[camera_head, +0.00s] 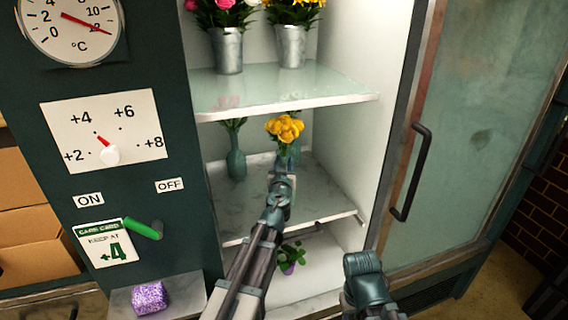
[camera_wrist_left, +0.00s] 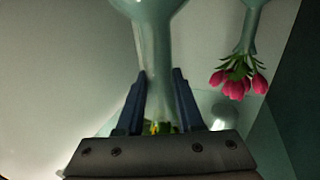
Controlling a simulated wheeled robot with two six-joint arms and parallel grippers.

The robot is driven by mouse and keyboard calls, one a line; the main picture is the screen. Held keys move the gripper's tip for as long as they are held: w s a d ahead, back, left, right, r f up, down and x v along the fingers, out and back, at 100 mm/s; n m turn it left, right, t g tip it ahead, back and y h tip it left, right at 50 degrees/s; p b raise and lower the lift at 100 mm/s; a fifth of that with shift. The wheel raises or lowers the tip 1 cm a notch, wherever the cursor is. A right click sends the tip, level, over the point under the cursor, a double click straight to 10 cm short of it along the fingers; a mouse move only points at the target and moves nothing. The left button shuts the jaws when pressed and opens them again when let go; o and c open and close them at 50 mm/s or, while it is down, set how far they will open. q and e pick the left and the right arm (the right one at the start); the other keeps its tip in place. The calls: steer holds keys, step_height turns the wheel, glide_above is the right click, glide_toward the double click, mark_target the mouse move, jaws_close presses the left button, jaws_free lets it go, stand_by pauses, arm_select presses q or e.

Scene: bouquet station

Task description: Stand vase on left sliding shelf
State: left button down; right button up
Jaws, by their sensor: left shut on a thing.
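A green-blue vase (camera_head: 293,157) with yellow flowers (camera_head: 284,129) is inside the open cabinet, above the marble-look shelf (camera_head: 325,202). My left gripper (camera_head: 281,178) is shut on the vase's neck. The neck (camera_wrist_left: 156,60) also shows between both fingers in the left wrist view. The gripper hides the vase's lower part in the head view, so I cannot tell whether its base touches the shelf. A second green-blue vase (camera_head: 236,160) with pink tulips (camera_wrist_left: 238,84) stands to the left on the same shelf. My right gripper (camera_head: 364,268) is low at the right, its jaws not clear.
A glass shelf (camera_head: 280,88) above holds two metal buckets (camera_head: 228,52) of flowers. A small potted plant (camera_head: 290,262) sits below the marble-look shelf. The glass door (camera_head: 460,120) stands open at right. A purple block (camera_head: 149,298) lies on a ledge at lower left.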

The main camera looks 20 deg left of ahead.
arm_select(q)
steer(key=shift+f, duration=0.3)
arm_select(e)
steer(key=shift+f, duration=0.3)
arm_select(q)
steer(key=shift+c, duration=2.2)
jaws_free()
steer(key=shift+r, duration=0.1)
arm_select(e)
steer(key=shift+r, duration=0.1)
arm_select(q)
steer(key=shift+r, duration=0.1)
arm_select(e)
steer(key=shift+r, duration=0.1)
